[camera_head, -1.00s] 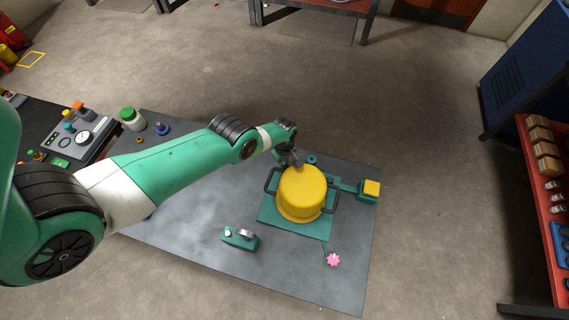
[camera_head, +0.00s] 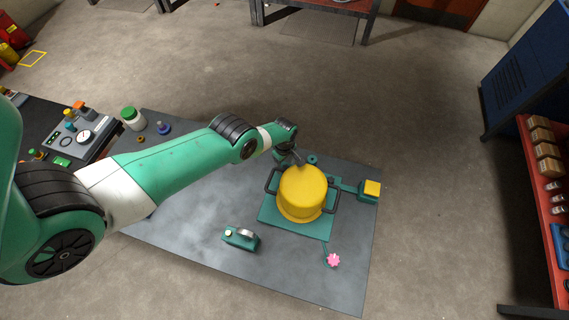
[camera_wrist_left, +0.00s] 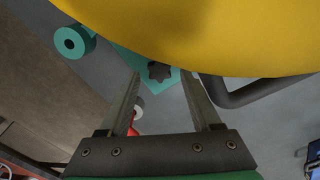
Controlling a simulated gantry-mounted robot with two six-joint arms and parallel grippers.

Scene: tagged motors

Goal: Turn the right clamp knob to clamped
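A yellow round motor (camera_head: 303,192) with dark side handles sits on a teal base plate (camera_head: 268,221). My left gripper (camera_head: 299,158) is at the motor's far side, close to its edge. In the left wrist view the fingers (camera_wrist_left: 161,78) are open. A dark lobed knob (camera_wrist_left: 159,71) on a teal part shows between the fingertips; I cannot tell whether they touch it. The motor (camera_wrist_left: 200,35) covers the top of that view. A pink lobed knob (camera_head: 333,260) is at the plate's near right, away from the gripper. The right gripper is out of view.
A teal ring (camera_head: 312,160) lies just beyond the motor. A yellow-topped block (camera_head: 372,188) is right of the plate, and a small teal device (camera_head: 240,238) is to its left. A control panel (camera_head: 82,134) stands far left. The near grey mat (camera_head: 190,235) is mostly clear.

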